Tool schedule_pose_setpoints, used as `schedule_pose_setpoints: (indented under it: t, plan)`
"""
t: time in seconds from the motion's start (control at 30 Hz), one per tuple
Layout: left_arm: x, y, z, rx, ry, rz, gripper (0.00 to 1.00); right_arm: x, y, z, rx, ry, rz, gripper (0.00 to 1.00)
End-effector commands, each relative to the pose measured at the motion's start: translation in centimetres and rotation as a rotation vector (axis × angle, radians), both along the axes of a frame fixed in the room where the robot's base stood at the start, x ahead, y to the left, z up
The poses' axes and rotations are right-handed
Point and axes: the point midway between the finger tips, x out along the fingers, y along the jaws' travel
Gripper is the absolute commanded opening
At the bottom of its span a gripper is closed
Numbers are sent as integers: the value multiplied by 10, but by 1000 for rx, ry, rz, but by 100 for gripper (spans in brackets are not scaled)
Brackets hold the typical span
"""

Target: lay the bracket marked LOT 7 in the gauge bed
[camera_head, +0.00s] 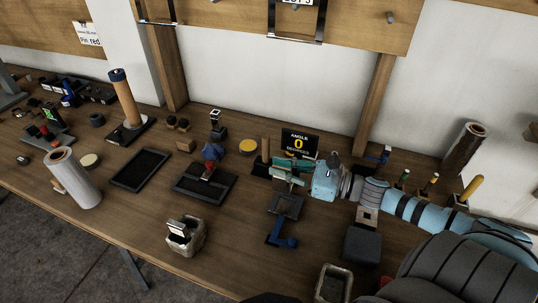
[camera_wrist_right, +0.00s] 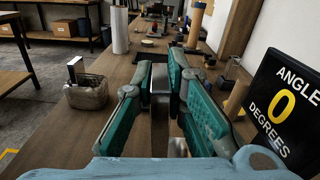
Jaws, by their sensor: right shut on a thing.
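My right gripper (camera_head: 284,170) reaches in from the right over the bench, its teal fingers just in front of the angle display (camera_head: 299,143), which reads 0 degrees. In the right wrist view the gripper (camera_wrist_right: 165,85) is shut on a dark grey flat bar (camera_wrist_right: 160,115), which seems to be a bracket; no lot mark is readable on it. A small metallic piece (camera_wrist_right: 178,148) shows beside the bar's lower end. I cannot make out the gauge bed for certain; the gripper and arm cover part of the area by the display. My left gripper is not in view.
Two dark trays (camera_head: 116,182) lie left of the gripper; the nearer-right one holds a red piece. A grey fixture with a blue handle (camera_head: 283,241) stands in front. A stone-like holder (camera_head: 187,249) is at the front edge. A grey cylinder (camera_head: 75,180) stands left.

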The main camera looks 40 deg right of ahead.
Motion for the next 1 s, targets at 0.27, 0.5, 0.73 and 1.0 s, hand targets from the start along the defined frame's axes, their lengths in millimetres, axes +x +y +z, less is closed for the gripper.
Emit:
schedule_pose_setpoints:
  t: [0.27,0.5,0.73,1.0]
  plan:
    - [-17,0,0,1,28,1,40,0,0,0,-1,1,0,0]
    - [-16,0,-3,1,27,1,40,0,0,-12,-3,3,-11,0]
    - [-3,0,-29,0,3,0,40,-1,0,-45,-2,2,-11,0]
    - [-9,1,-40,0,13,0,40,-1,0,-59,-3,3,-10,0]
